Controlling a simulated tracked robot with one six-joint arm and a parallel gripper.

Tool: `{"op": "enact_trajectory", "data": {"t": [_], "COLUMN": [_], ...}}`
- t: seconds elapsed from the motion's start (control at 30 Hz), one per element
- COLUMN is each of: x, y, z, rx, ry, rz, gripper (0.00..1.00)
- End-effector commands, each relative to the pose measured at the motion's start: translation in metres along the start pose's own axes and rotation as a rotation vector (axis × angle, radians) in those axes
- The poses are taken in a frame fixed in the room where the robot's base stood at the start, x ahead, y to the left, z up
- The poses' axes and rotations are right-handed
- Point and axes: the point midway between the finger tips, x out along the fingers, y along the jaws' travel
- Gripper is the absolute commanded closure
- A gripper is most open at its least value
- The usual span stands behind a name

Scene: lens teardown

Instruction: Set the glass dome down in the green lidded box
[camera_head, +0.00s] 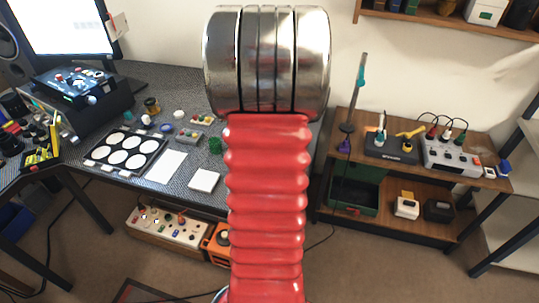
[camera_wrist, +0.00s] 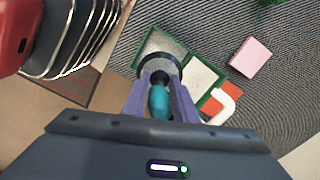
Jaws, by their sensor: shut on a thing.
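In the wrist view my gripper (camera_wrist: 160,88) is shut, its two purple fingers on either side of a round, dark-rimmed grey piece that looks like the glass dome (camera_wrist: 160,62). A teal part (camera_wrist: 159,103) shows between the fingers behind it. The green box (camera_wrist: 150,42) lies beyond the fingertips, green-rimmed with a pale grey inside. A green-edged white panel (camera_wrist: 197,77), perhaps its lid, lies beside it to the right. The dome overlaps the box in the picture; its height above it is hard to tell. In the head view my arm hides the gripper and dome.
A pink block (camera_wrist: 250,57) lies right of the box, with an orange and white piece (camera_wrist: 222,104) nearer. The head view shows a white-disc tray (camera_head: 124,152) on the desk.

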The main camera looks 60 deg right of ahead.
Motion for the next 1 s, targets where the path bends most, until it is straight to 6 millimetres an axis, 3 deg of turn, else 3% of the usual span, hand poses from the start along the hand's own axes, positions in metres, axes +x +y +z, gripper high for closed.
{"op": "enact_trajectory", "data": {"t": [0.27,1.0], "x": [0.007,0.053], "y": [0.0,0.0], "z": [0.0,0.001], "rx": [-0.002,-0.003], "ry": [0.0,0.0], "rz": [0.0,0.0], "gripper": [0.94,0.94]}}
